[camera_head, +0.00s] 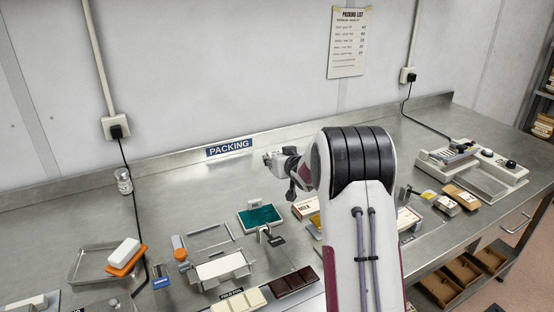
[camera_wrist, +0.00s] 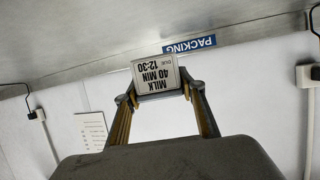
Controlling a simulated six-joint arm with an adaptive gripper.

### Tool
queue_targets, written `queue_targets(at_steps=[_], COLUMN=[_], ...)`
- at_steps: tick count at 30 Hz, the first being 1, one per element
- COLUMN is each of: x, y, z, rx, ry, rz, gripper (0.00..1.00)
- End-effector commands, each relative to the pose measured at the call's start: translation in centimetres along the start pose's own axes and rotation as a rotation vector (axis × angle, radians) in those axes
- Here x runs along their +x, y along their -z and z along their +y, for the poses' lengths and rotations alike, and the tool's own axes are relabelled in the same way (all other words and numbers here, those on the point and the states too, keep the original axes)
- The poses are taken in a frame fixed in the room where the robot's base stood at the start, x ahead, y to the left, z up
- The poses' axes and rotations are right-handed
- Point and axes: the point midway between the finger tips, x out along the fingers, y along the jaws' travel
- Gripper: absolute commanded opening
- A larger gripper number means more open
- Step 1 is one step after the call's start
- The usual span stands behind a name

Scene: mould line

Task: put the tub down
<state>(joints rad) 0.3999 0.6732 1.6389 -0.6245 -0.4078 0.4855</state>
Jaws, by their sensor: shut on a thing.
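My gripper (camera_wrist: 160,92) is shut on a small tub (camera_wrist: 155,72) in the wrist view. The tub's pale face carries dark print reading "MILK 40 MIN" and "DUE 12:30", upside down in that view. In the head view my gripper (camera_head: 275,159) is largely hidden behind my own arm and points left. It looks held up above the steel bench (camera_head: 180,215), in front of the back edge. The tub's lower parts are hidden.
A teal-filled tray (camera_head: 262,217) stands on the bench below my gripper. A metal tray (camera_head: 85,275) with a white block on an orange piece is at left. Chocolate bars (camera_head: 293,283) lie at the front. A scale-like machine (camera_head: 480,170) stands at right. Bench near the PACKING sign (camera_head: 229,147) looks clear.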

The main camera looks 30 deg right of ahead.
Motion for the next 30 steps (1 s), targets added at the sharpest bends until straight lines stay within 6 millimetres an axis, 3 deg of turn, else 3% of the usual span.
queue_targets(at_steps=[5,11,20,30], x=[0.1,0.6,2.2,3.8], y=[0.0,-0.4,-0.3,0.6], z=[-0.3,-2.1,-7.3,-14.7], rx=[-0.001,-0.009,-0.049,-0.114], ry=[0.004,0.025,0.118,0.272], rz=[0.001,0.000,0.001,0.002], gripper=[0.16,0.16,0.16,0.16])
